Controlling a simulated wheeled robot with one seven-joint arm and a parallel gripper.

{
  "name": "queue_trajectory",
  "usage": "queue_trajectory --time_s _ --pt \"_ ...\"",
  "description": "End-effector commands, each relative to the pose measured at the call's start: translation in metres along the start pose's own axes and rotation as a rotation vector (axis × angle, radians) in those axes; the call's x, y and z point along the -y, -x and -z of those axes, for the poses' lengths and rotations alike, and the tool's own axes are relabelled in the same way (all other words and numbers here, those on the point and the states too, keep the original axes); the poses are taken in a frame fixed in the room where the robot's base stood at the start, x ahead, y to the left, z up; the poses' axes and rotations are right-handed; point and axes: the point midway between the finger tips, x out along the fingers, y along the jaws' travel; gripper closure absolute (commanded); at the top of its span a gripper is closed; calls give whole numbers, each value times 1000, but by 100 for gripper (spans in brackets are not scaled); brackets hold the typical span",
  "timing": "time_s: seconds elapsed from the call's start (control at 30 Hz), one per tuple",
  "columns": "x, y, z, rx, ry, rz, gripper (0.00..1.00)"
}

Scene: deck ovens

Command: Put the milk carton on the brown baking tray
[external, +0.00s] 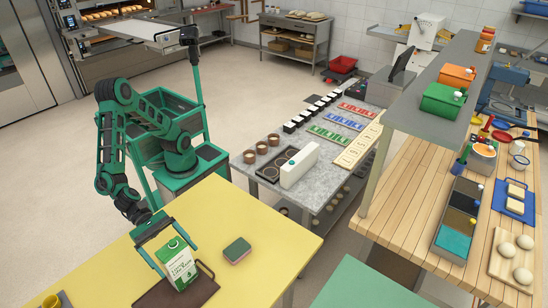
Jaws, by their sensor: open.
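The milk carton (178,264), white and green with a green cap, stands upright over the brown baking tray (205,289) on the yellow table; its base appears to rest on the tray. My gripper (176,258) is open, with one finger on each side of the carton's upper part. Whether the fingers touch the carton cannot be told. The carton hides part of the tray.
A green and brown sponge-like block (237,250) lies right of the tray on the yellow table (265,225). A yellow cup (53,300) is at the lower left. A grey counter (340,150) with cups and a white box stands beyond.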

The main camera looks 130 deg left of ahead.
Motion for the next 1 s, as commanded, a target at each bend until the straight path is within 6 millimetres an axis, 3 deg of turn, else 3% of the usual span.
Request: queue_trajectory --time_s 0.13,0.27,0.7,0.9,1.0 --pt "0 3 -2 0 1 1 10" --pt "1 18 -2 -1 1 3 10" --pt "1 100 -2 0 0 4 10" --pt "0 118 -2 -1 2 1 10" --pt "-10 117 0 -28 49 -12 10"
